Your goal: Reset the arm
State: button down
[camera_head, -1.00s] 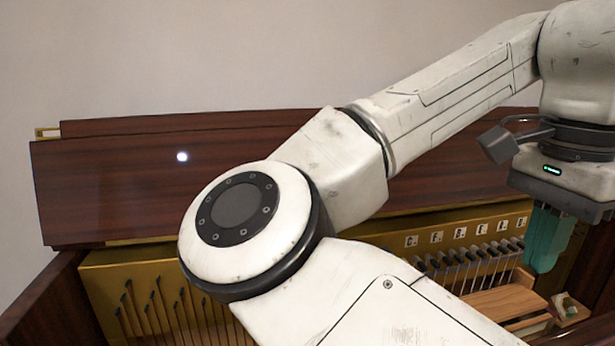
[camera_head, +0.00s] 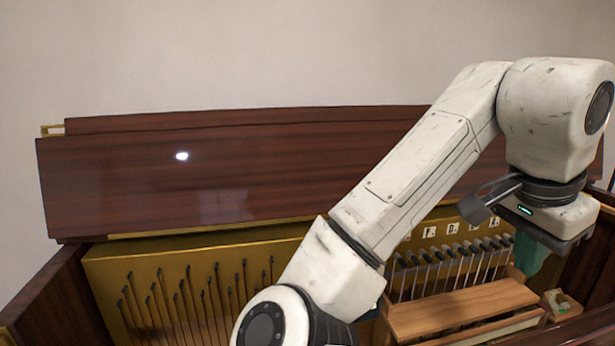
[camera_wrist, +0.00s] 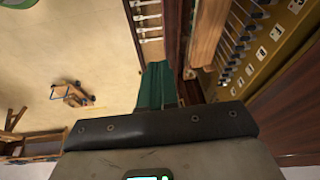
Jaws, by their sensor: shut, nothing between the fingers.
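My gripper (camera_head: 530,258) hangs at the right of the head view, below the wrist, with its green fingers pointing down. Its fingers are together and hold nothing. My white arm crosses the front of the piano and hides part of its inside. In the wrist view my gripper (camera_wrist: 157,88) shows as green fingers beside the piano's edge. The open piano (camera_head: 150,185) has a dark reddish wooden lid. Its keys and hammers (camera_head: 455,268) lie to the left of my gripper.
Thin dark rods (camera_head: 180,295) stand before a gold panel at the left. A wooden block (camera_head: 455,308) lies in front of the hammers. A small box-like piece (camera_head: 562,304) sits at the right. In the wrist view a small cart-like object (camera_wrist: 72,95) stands on the pale floor.

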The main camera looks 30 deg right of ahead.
jog(key=w+d+f+n+t+h, duration=0.1)
jog(key=w+d+f+n+h, duration=0.15)
jog(key=f, duration=0.25)
jog(key=w+d+f+n+h, duration=0.2)
jog(key=f+n, duration=0.2)
jog(key=a+f+n+t+y, duration=0.1)
jog(key=a+f+n, duration=0.15)
jog(key=f, duration=0.45)
jog(key=a+f+n+t, duration=0.1)
jog(key=f+n, duration=0.3)
jog(key=f, duration=0.4)
jog(key=s+a+f+n+g+y, duration=0.1)
jog(key=s+a+f+n+y, duration=0.2)
jog(key=s+a+f, duration=0.4)
jog(key=s+a+f+n+g+y, duration=0.1)
jog(key=s+a+f+n+y, duration=0.2)
jog(key=s+a+f, duration=0.4)
notch_tip(320, 180, down, 6)
jog(key=shift+s+a+f+y, duration=0.2)
jog(key=shift+s+a+y, duration=0.3)
jog(key=shift+a, duration=0.7)
